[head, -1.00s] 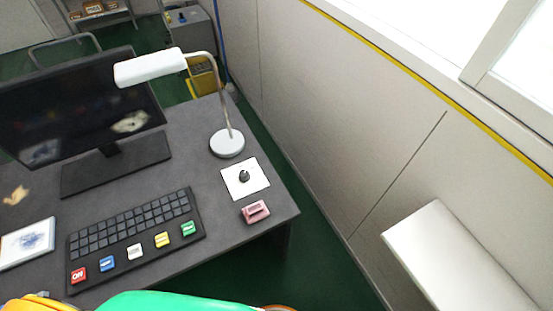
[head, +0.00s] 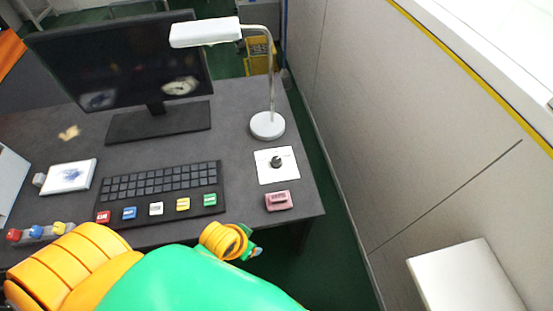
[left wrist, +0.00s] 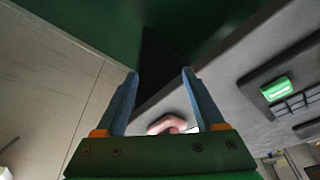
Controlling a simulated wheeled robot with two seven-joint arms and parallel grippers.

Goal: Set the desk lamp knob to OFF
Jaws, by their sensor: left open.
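The desk lamp (head: 267,126) stands at the desk's right end, its white head (head: 205,32) reaching left over the monitor. A small black knob (head: 277,162) sits on a white square plate (head: 290,175) in front of the lamp base. The markings on the plate are too small to read, so I cannot tell the knob's setting. My left gripper (head: 256,250) is just off the desk's front edge, mostly hidden by my arm, nearer than the knob and apart from it. In the left wrist view the left gripper (left wrist: 160,74) is open and empty. My right gripper is out of view.
A pink block (head: 278,201) lies in front of the plate; it also shows in the left wrist view (left wrist: 172,124). A keyboard (head: 160,181) with several coloured keys lies left. The monitor (head: 120,65) stands behind. A wall (head: 360,120) runs along the right.

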